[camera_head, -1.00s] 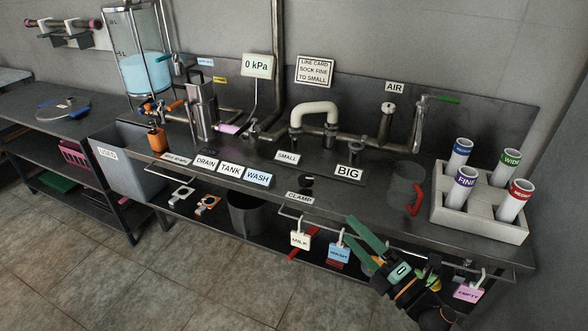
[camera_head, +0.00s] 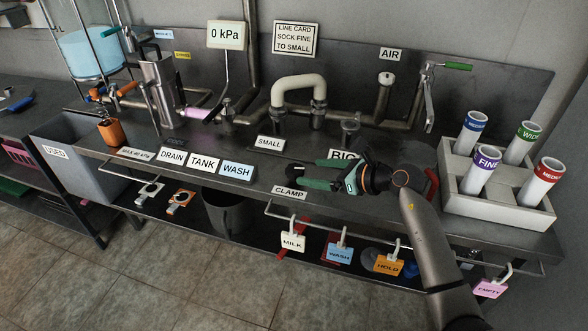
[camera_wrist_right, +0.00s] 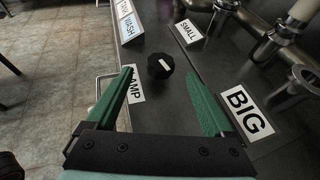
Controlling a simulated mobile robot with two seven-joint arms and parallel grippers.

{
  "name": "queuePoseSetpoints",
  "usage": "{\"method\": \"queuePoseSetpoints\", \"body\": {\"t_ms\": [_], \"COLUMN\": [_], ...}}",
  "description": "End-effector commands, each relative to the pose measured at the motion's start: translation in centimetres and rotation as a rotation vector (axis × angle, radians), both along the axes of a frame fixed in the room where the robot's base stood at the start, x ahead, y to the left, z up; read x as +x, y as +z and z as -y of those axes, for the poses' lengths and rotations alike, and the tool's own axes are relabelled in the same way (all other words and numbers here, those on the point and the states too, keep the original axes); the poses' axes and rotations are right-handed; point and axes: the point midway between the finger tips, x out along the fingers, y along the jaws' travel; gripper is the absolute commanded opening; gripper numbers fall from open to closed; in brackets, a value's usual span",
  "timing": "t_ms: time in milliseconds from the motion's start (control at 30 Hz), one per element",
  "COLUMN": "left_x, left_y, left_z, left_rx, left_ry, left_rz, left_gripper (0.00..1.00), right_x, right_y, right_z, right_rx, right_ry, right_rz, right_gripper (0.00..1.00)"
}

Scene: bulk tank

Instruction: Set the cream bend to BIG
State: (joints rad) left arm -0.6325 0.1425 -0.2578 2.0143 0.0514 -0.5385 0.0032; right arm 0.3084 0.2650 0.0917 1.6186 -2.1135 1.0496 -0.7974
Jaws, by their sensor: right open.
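The cream bend (camera_head: 300,90) is an upside-down U of pipe. Its legs stand on two metal ports behind the SMALL sign (camera_head: 268,143). A separate metal port (camera_head: 350,130) stands to the right, behind the BIG sign (camera_head: 340,154), which my right arm partly covers. The BIG sign shows whole in the right wrist view (camera_wrist_right: 246,111). My right gripper (camera_head: 308,174) is open above the front of the bench, pointing left. A black clamp knob (camera_wrist_right: 160,66) shows beyond and between its fingertips, apart from them. The CLAMP sign (camera_head: 290,192) is at the bench edge. My left gripper is out of view.
A grey rack (camera_head: 495,208) of labelled tubes stands at the right. A front rail carries tags: MILK (camera_head: 292,242), WASH (camera_head: 339,253), HOLD (camera_head: 388,264). DRAIN, TANK and WASH signs line the left front. A gauge (camera_head: 226,35) reads 0 kPa.

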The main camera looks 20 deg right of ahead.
Motion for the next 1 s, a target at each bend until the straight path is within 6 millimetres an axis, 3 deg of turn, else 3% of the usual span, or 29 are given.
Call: {"method": "queuePoseSetpoints", "body": {"t_ms": [100, 333, 800, 1000], "left_x": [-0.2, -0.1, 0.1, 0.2], "left_y": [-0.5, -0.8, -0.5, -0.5], "left_z": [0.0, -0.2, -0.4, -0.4], "left_rx": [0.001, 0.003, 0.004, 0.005], "left_ry": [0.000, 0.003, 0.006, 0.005], "left_rz": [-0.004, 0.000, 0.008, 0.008], "left_gripper": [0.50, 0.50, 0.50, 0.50], "right_x": [2.0, 4.3, 5.1, 5.1], "right_y": [-1.0, -2.3, -2.7, -2.7], "right_z": [-1.6, -3.3, -3.9, -3.9], "right_rx": [0.006, 0.005, 0.002, 0.002], "right_ry": [0.000, -0.002, -0.001, -0.002], "right_rz": [0.000, 0.000, 0.001, 0.001], "right_gripper": [0.86, 0.86, 0.86, 0.64]}}
